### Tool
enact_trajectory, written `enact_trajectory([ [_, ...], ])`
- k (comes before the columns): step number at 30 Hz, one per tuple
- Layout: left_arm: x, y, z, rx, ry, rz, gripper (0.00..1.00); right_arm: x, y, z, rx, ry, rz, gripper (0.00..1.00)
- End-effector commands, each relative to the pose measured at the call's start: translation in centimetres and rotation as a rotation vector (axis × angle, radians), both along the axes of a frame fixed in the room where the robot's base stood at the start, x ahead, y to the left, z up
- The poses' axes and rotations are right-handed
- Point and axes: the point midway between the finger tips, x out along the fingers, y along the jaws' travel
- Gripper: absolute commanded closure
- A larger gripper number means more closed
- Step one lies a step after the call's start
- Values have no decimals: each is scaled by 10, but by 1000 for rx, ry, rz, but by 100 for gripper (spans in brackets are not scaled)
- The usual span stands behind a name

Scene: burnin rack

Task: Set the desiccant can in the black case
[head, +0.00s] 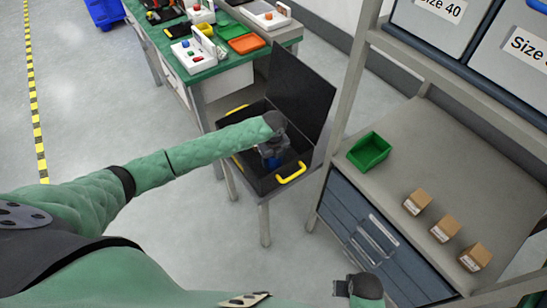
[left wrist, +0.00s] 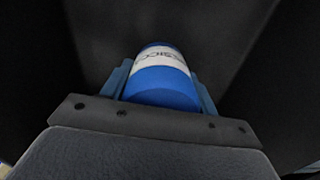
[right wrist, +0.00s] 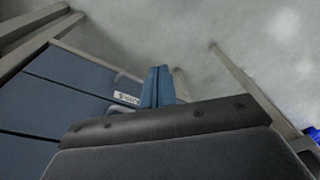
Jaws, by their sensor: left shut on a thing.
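The black case (head: 252,177) stands open on a small stand, its lid (head: 302,95) raised at the back and its handles yellow. My left gripper (head: 272,160) is inside the case opening, pointing down. In the left wrist view it is shut on the desiccant can (left wrist: 165,85), a blue can with a white lettered band, held between both fingers. Dark case surfaces surround the can there. Whether the can touches the case floor cannot be told. My right gripper (right wrist: 158,88) is shut and empty, its fingers together, low at the front in the head view (head: 345,288).
A green-topped bench (head: 215,70) with devices and an orange tray (head: 246,44) stands behind the case. To the right, a shelf rack holds a green bin (head: 369,151) and small cardboard boxes (head: 445,229) above blue drawers (head: 360,235).

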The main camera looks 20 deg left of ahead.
Motion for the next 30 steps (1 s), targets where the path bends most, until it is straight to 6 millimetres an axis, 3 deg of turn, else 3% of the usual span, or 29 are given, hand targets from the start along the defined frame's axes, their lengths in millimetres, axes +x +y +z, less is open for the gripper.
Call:
enact_trajectory([
  [9, 0, 0, -2, 0, 0, 0, 70, 0, 0, 0, 0, -1, 0, 100],
  [10, 0, 0, -2, 0, 0, 0, 37, 0, 0, 0, 0, -1, 0, 100],
  [13, 0, 0, -2, 0, 0, 0, 19, 0, 0, 0, 0, -1, 0, 100],
  [23, 0, 0, 0, 0, 0, 0, 19, 1, 0, 1, 0, -2, 1, 100],
  [29, 1, 0, 21, -1, -3, 0, 19, -2, -1, 3, -3, 13, 3, 100],
  [30, 1, 0, 28, -1, -2, -1, 19, -1, 0, 15, 1, 4, 1, 100],
])
